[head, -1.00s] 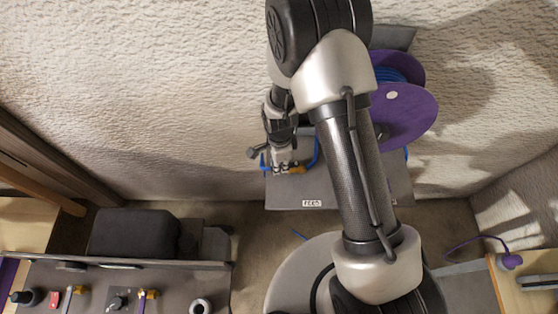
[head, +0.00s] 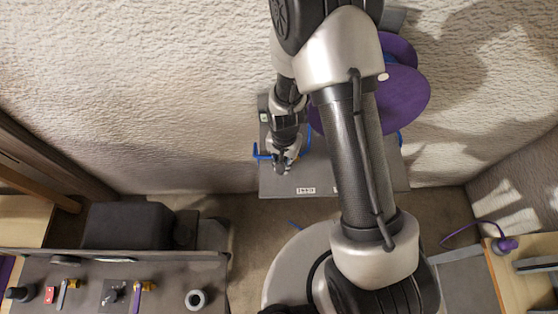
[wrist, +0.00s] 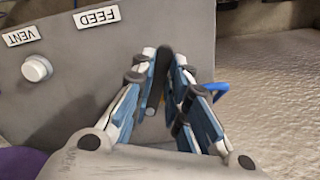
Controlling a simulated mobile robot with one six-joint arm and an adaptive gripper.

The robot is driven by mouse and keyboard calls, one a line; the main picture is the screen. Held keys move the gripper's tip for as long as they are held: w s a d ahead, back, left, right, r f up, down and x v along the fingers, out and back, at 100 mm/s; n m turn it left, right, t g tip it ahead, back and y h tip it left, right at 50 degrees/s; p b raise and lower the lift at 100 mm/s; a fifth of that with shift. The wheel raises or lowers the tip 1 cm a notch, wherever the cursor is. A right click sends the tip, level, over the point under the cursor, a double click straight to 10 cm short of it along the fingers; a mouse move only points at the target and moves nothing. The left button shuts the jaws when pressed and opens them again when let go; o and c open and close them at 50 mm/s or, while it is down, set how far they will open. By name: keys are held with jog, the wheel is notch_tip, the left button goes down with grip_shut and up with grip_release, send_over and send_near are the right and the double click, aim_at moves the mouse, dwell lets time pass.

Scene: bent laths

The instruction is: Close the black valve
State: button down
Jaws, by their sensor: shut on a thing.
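The black valve's handle (wrist: 155,88) shows in the wrist view as a dark bar between the blue-padded fingers of my gripper (wrist: 166,68). My gripper is shut on this handle, in front of the grey panel near the FEED label. A little brass-orange (wrist: 179,103) shows behind the right finger, and most of the valve body is hidden. In the head view my gripper (head: 281,166) is down at the panel (head: 330,182), and it hides the handle there. A blue hose (head: 261,153) runs beside it.
A white knob (wrist: 37,68) sits under the VENT label. A purple reel (head: 405,95) stands behind my arm. A bench at lower left holds a valve with a purple handle (head: 141,291), a red piece (head: 49,294) and a grey ring (head: 196,299).

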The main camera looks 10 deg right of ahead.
jog(key=shift+s+d+n, duration=0.2)
jog(key=shift+d+n, duration=0.35)
jog(key=shift+n, duration=0.55)
jog(key=shift+s+d+n, duration=0.15)
jog(key=shift+d+n, duration=0.35)
jog(key=shift+n, duration=0.6)
jog(key=c, duration=1.6)
grip_release()
jog(key=shift+o, duration=0.2)
jog(key=shift+r, duration=0.1)
notch_tip(320, 180, up, 12)
